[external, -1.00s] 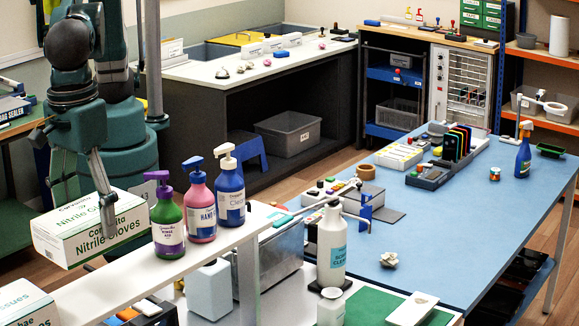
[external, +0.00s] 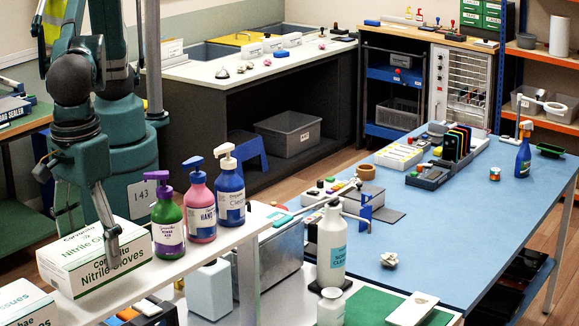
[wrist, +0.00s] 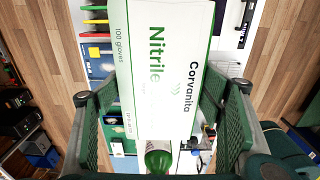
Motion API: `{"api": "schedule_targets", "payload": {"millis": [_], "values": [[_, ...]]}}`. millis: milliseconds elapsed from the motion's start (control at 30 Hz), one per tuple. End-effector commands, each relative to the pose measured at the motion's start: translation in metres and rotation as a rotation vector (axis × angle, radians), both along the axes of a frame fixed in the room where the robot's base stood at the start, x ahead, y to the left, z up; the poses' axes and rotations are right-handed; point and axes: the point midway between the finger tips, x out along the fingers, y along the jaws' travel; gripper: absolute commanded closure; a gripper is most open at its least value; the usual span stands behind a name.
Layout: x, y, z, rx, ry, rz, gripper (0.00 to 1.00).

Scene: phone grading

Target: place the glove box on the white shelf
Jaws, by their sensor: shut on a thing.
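The glove box (external: 88,268), white with green lettering reading Nitrile Gloves, is upright at the left end of the white shelf (external: 190,270). Its base is at or just above the shelf top; I cannot tell whether it touches. My gripper (external: 82,220) is shut on the box from above, with one finger down its near face. The far finger is partly hidden behind the box. In the wrist view the box (wrist: 165,60) lies between the two green finger pads.
A green bottle with a purple pump (external: 167,225) stands just right of the box, with a pink bottle (external: 200,212) and a blue bottle (external: 230,200) beyond it. The shelf's front strip is bare.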

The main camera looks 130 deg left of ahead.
Motion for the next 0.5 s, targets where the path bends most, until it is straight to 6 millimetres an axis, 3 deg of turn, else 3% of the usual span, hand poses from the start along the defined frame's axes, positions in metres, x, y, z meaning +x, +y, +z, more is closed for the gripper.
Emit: {"api": "schedule_targets", "payload": {"millis": [500], "values": [[0.000, 0.000, -0.040, 0.000, 0.000, 0.000, 0.51]]}}
